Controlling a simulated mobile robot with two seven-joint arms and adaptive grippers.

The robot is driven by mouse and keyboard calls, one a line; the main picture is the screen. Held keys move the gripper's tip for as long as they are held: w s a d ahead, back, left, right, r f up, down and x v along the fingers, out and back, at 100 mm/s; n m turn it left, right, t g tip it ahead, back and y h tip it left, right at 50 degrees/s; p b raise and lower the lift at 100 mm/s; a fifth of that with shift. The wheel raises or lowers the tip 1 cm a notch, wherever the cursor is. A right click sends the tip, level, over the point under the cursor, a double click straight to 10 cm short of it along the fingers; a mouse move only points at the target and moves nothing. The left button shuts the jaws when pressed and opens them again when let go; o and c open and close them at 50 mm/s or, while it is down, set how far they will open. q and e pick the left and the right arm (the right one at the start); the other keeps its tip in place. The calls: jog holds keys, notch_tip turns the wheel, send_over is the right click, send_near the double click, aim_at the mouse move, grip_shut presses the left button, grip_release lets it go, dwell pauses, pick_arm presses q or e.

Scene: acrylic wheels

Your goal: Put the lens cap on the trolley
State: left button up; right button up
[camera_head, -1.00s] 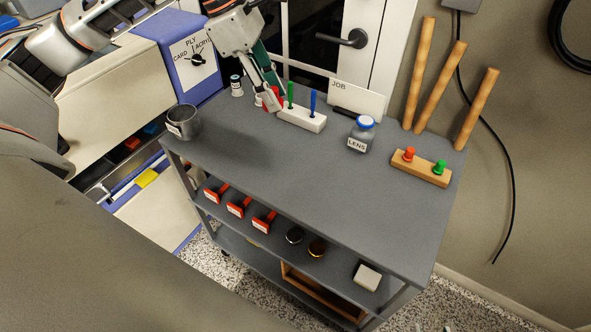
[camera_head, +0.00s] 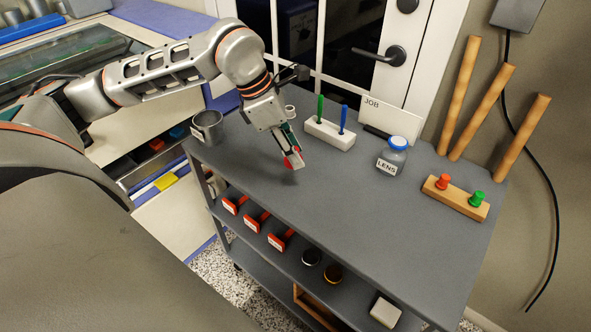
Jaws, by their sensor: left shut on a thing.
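A dark shadow lies just below the fingertips, and I cannot tell whether the red thing touches the top. My right gripper is out of view.
On the trolley top stand a metal cup (camera_head: 207,128), a white block with green and blue tools (camera_head: 330,133), a LENS jar (camera_head: 391,158), a JOB sign (camera_head: 389,121) and a wooden peg block (camera_head: 455,198). The front middle of the top is clear.

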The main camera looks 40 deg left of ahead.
aim_at(299, 180)
pick_arm(q)
notch_tip(299, 180, down, 6)
jog(key=shift+f+b, duration=0.1)
jog(key=shift+b, duration=0.25)
jog(key=o, duration=1.2)
